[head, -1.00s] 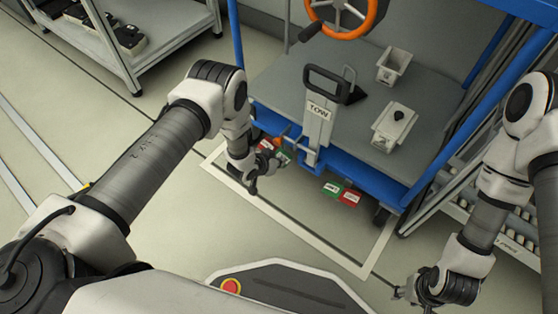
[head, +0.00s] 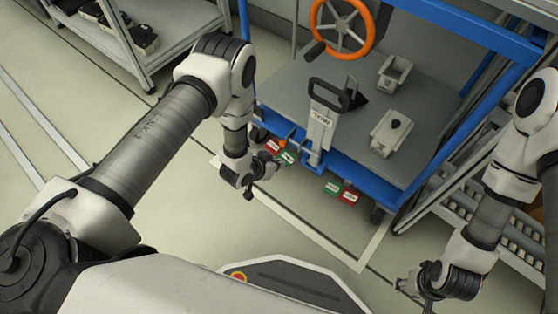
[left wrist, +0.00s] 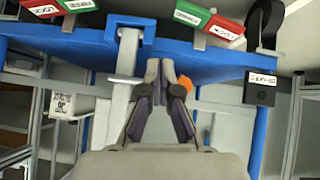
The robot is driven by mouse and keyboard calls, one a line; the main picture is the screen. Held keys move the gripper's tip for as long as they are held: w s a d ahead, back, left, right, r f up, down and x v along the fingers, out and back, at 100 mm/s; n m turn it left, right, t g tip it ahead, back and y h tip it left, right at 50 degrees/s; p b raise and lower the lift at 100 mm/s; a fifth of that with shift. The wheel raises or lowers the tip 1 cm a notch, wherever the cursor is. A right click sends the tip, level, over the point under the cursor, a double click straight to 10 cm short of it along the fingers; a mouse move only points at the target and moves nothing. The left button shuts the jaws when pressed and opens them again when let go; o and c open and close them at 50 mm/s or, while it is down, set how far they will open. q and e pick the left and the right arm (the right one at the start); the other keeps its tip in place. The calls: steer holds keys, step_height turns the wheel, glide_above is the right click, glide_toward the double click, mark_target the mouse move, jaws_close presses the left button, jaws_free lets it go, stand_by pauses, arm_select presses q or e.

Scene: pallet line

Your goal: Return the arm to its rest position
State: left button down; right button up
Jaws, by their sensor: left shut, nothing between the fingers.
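My left arm reaches in from the left in the head view. Its gripper (head: 262,182) hangs in front of the blue cart's (head: 362,182) front edge, near the red and green tags. It is shut and empty. In the left wrist view the left gripper's (left wrist: 168,68) fingertips meet in front of the blue frame, with nothing between them. My right gripper (head: 408,288) is low at the right in the head view, beside the white floor line. Its fingers are too small and partly hidden to tell their state.
The cart carries a tow handle (head: 322,120), an orange wheel (head: 369,30) and two grey fixtures (head: 394,73) (head: 386,140). Red-green tags (head: 341,192) sit under its front edge. A shelf rack (head: 520,235) stands right. The floor (head: 180,215) below my left arm is clear.

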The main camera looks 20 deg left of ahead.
stand_by(0.3)
arm_select(q)
steer(key=s+a+r+n+g+y, duration=0.1)
steer(key=s+a+r+g, duration=0.2)
steer(key=s, duration=0.6)
steer(key=s+a+r+n+g+y, duration=0.2)
steer(key=s+a, duration=0.1)
steer(key=s, duration=0.6)
steer(key=s+a+r+n+g+y, duration=0.1)
steer(key=s+a+r+g, duration=0.2)
steer(key=s, duration=0.6)
step_height(320, 180, up, 32)
steer(key=p, duration=3.3)
steer(key=shift+w+d, duration=0.15)
steer(key=shift+w, duration=0.05)
